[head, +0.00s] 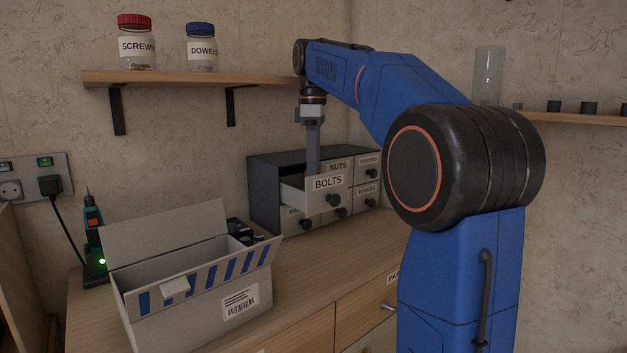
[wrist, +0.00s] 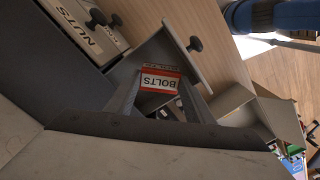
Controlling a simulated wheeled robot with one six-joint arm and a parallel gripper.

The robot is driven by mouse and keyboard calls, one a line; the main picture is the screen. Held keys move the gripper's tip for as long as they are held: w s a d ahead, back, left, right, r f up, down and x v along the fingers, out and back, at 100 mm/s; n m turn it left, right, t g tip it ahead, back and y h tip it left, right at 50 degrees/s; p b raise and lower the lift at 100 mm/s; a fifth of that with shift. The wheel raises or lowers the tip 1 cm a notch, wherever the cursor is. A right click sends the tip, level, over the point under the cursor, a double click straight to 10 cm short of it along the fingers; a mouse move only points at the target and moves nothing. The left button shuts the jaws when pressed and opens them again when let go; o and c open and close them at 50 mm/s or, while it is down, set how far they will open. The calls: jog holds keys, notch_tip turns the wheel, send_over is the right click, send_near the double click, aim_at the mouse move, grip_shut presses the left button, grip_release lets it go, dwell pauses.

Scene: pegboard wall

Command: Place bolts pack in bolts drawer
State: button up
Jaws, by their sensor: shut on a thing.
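The bolts drawer (head: 328,183) is pulled out of the dark cabinet, and its front reads BOLTS. In the wrist view its front panel (wrist: 188,52) shows with a dark knob. My gripper (head: 313,168) points down into the open drawer from above. In the wrist view my gripper (wrist: 158,90) is shut on the bolts pack (wrist: 160,82), a small red and white pack with a BOLTS label. The pack is inside or just above the drawer opening; I cannot tell whether it touches the drawer floor. In the head view the drawer front mostly hides the pack.
The cabinet (head: 264,185) has other closed labelled drawers, including NUTS (head: 338,166). An open grey box (head: 195,290) with blue stripes stands at the front left of the bench. A shelf (head: 190,79) with two jars hangs above. A power tool (head: 93,230) stands at the left.

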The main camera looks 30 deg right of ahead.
aim_at(314, 179)
jog(key=shift+f, duration=2.2)
jog(key=shift+f, duration=0.1)
jog(key=o, duration=1.2)
jog(key=shift+c, duration=0.2)
jog(key=shift+r, duration=3.85)
